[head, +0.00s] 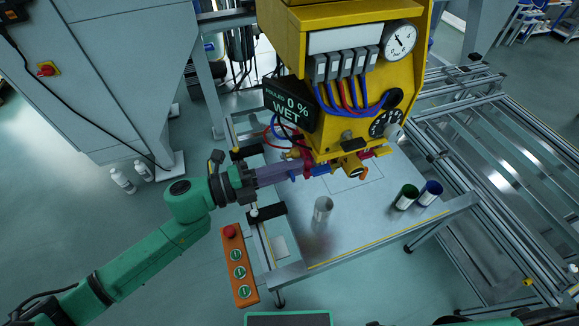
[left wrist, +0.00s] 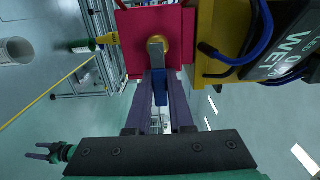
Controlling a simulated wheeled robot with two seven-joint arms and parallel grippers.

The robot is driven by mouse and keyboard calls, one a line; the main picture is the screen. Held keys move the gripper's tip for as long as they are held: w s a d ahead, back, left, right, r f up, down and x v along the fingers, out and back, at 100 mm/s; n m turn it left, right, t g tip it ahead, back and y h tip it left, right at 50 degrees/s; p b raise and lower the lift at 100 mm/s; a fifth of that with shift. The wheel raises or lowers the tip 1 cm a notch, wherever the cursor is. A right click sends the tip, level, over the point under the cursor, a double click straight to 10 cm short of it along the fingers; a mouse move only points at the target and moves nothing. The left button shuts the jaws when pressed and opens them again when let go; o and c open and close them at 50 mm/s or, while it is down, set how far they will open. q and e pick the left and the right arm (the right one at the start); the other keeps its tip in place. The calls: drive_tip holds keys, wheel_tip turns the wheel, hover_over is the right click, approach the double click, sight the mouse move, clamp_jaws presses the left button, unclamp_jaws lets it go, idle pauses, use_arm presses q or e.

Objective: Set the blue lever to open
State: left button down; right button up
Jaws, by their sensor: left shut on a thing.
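The blue lever (left wrist: 159,92) has a grey arm on a brass hub (left wrist: 157,45), set in a red block (left wrist: 128,42). In the left wrist view its blue handle points toward my gripper. My left gripper (left wrist: 160,105) has its two dark purple fingers on either side of the handle and is shut on it. In the head view my left gripper (head: 300,168) reaches in from the left, under the yellow fixture (head: 345,85); the fingers partly hide the lever there. My right gripper (left wrist: 36,151) shows small at the lower left of the left wrist view, open and empty.
A black sign (head: 290,103) reads "0 % WET". A metal cup (head: 323,208), a green cup (head: 405,198) and a blue cup (head: 429,192) stand on the metal table (head: 350,235). An orange button box (head: 238,265) is at its left edge. Blue and red hoses hang nearby.

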use_arm(q)
drive_tip(key=c, duration=0.8)
unclamp_jaws()
drive_tip(key=b+v, duration=0.4)
drive_tip(key=v, duration=1)
drive_tip(key=shift+a, duration=0.3)
